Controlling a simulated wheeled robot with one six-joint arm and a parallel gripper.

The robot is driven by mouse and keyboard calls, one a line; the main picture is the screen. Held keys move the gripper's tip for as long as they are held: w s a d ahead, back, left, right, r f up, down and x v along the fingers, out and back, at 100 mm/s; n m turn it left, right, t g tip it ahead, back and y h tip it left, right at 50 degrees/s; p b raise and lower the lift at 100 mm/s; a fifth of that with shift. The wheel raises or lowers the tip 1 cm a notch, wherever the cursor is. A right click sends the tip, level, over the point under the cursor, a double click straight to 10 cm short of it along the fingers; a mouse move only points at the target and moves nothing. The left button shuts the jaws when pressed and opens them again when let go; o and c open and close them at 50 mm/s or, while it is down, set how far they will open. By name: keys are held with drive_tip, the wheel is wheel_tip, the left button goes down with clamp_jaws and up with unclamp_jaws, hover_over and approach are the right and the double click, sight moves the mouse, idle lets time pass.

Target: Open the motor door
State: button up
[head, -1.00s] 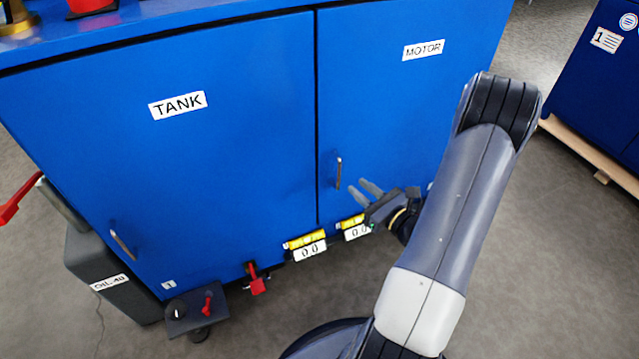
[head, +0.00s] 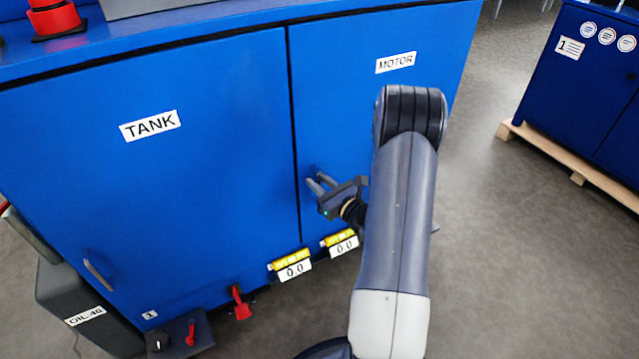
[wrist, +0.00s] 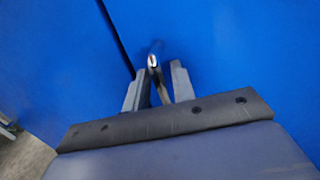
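The blue motor door (head: 345,110), labelled MOTOR, is closed, flush beside the tank door (head: 220,190). Its thin metal handle (wrist: 154,62) stands near the door's left edge. In the head view the handle is largely hidden behind my fingers. My gripper (head: 317,180) is at the handle, its two fingers apart. In the wrist view, my gripper (wrist: 158,76) has one finger on each side of the handle, with the handle's near end between the tips. I cannot tell whether either finger touches it.
Two yellow-topped gauges (head: 293,268) and a red lever (head: 241,303) sit below the doors. A dark OIL-40 container (head: 75,290) stands at the lower left. Another blue cabinet (head: 580,80) on a wooden pallet stands at right. Grey floor between the cabinets is clear.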

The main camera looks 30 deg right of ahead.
drive_tip(key=shift+w, duration=0.1)
drive_tip(key=shift+c, duration=0.6)
clamp_jaws()
